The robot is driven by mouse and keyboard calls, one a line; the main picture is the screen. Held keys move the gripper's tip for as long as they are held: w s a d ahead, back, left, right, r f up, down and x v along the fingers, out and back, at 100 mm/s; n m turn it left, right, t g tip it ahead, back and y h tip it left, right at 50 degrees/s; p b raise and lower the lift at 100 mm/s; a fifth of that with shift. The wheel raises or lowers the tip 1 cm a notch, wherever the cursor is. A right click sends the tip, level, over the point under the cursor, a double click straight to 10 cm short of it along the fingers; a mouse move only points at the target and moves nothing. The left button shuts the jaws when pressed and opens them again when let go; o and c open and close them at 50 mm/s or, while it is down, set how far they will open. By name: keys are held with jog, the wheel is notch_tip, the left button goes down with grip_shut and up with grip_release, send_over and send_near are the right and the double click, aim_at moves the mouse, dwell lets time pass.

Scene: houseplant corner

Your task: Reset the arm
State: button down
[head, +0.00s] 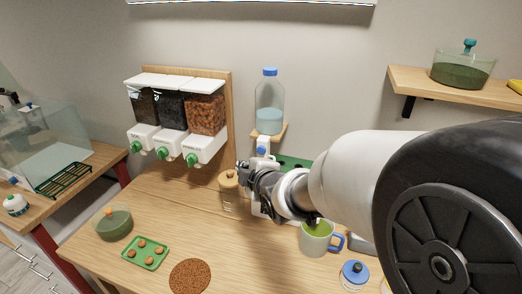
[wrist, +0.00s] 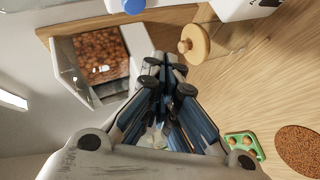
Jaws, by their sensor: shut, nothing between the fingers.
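My arm reaches in from the right in the head view. My gripper (head: 243,172) is over the back of the wooden table (head: 170,215), in front of the bottle dispenser and near a wooden-lidded jar (head: 229,179). In the wrist view my gripper (wrist: 168,62) shows its fingers together with nothing between them. It is apart from the jar lid (wrist: 194,43) there. My arm hides part of the table's right side.
Three wall dispensers (head: 175,108) hang at the back left. A water bottle (head: 269,105) stands on a small shelf. A green tray (head: 144,253), a bowl (head: 113,223), a brown round mat (head: 190,277) and a mug (head: 318,240) occupy the table. The centre front is clear.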

jog(key=s+d+r+m+g+h, duration=0.2)
jog(key=s+d+r+m+h, duration=0.1)
jog(key=s+d+m, duration=0.7)
jog(key=s+d+f+m+g+h, duration=0.1)
jog(key=s+d+m, duration=0.3)
jog(key=s, duration=0.7)
jog(key=s+d+f+m+g, duration=0.2)
jog(key=s+d+m+g, duration=0.2)
jog(key=s, duration=0.8)
jog(key=shift+s+d+m+h, duration=0.25)
jog(key=shift+d+m+h, duration=0.05)
jog(key=shift+m+h, duration=0.1)
